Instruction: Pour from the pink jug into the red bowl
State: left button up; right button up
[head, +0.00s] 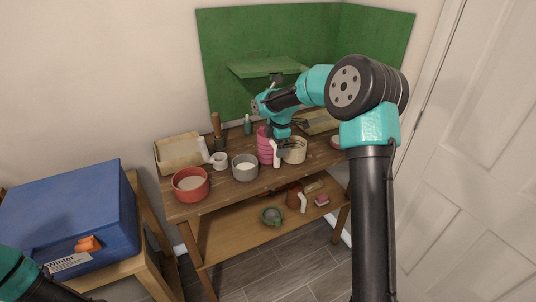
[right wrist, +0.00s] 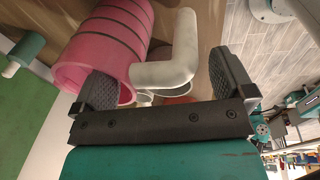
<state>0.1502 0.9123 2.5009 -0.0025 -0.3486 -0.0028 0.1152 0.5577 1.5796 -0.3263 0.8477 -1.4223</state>
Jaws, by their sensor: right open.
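The pink jug (head: 266,146), ribbed and with a white handle (head: 277,153), stands upright on the rack's upper shelf. The red bowl (head: 190,185) is at the front left of that shelf, with a pale inside. My right gripper (right wrist: 166,80) is open at the jug. In the right wrist view, the pink jug (right wrist: 105,40) is partly behind one finger, and the white handle (right wrist: 178,52) lies between the spread fingers. I cannot tell whether a finger touches the jug. My left arm shows only at the lower left corner; its gripper is out of view.
A grey pot (head: 244,168) and a white mug (head: 219,160) stand between bowl and jug. A cream pot (head: 294,151) is just right of the jug. A tan tray (head: 180,150) is behind the bowl. A blue box (head: 70,215) stands left of the rack (head: 235,193).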

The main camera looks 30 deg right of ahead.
jog(key=shift+w+f, duration=0.1)
jog(key=shift+f, duration=0.6)
jog(key=shift+c, duration=0.4)
jog(key=c, duration=1)
jog(key=shift+r, duration=0.15)
notch_tip(320, 180, up, 10)
jog(key=shift+f, duration=0.1)
